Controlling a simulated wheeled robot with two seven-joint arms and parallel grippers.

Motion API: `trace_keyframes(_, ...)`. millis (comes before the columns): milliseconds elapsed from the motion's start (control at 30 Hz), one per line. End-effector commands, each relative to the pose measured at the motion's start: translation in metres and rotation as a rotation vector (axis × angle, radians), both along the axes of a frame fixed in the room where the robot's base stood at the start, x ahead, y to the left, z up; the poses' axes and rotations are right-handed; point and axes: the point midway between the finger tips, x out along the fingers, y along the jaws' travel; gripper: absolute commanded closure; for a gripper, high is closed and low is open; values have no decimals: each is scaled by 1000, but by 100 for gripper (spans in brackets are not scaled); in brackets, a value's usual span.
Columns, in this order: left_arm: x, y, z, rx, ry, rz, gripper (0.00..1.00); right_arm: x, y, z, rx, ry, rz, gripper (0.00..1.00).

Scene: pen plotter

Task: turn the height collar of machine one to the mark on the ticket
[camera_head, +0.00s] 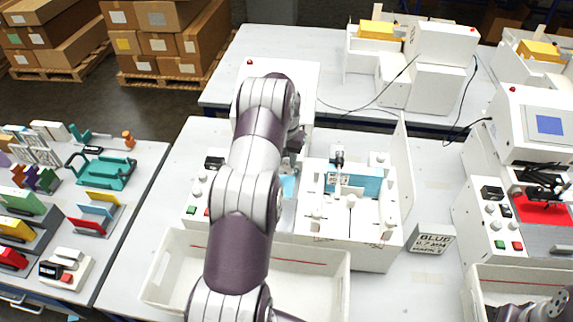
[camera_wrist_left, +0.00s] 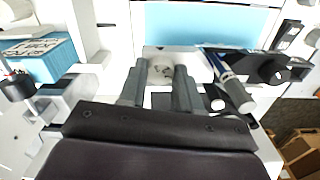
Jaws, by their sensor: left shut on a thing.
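Machine one (camera_head: 348,255) is the white plotter with a blue panel at the centre of the head view. The ticket (camera_head: 432,240) stands to its right; it reads BLUE and 0.7 MM, and its last line is too small to be sure of. In the left wrist view my left gripper (camera_wrist_left: 159,86) is shut on a whitish round part (camera_wrist_left: 161,68), seemingly the height collar. Its mark cannot be read. A blue-and-white pen (camera_wrist_left: 232,85) lies slanted to the right of the fingers. In the head view my left arm hides the fingertips.
A white open tray (camera_head: 160,285) lies in front of machine one. A second plotter with a red sheet (camera_head: 540,212) stands at the right. A side table (camera_head: 135,160) with coloured racks is at the left. Upright white panels (camera_head: 400,165) flank machine one's right side.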

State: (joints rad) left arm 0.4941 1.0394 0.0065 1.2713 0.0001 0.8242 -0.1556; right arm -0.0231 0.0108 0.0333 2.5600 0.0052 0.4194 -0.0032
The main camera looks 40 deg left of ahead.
Motion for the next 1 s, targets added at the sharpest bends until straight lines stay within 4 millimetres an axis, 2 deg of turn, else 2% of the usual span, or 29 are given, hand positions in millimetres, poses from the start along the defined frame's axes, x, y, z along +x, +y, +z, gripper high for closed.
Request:
trace_keyframes(100, 0, 0, -3, 0, -1, -94, 97, 0, 0, -11, 0, 0, 0, 57)
trace_keyframes(433, 0, 0, 0, 2, -2, -292, 97, 0, 0, -23, 0, 0, 0, 57)
trace_keyframes(1000, 0, 0, 1, 1, 0, -376, 97, 0, 0, -26, 0, 0, 0, 57)
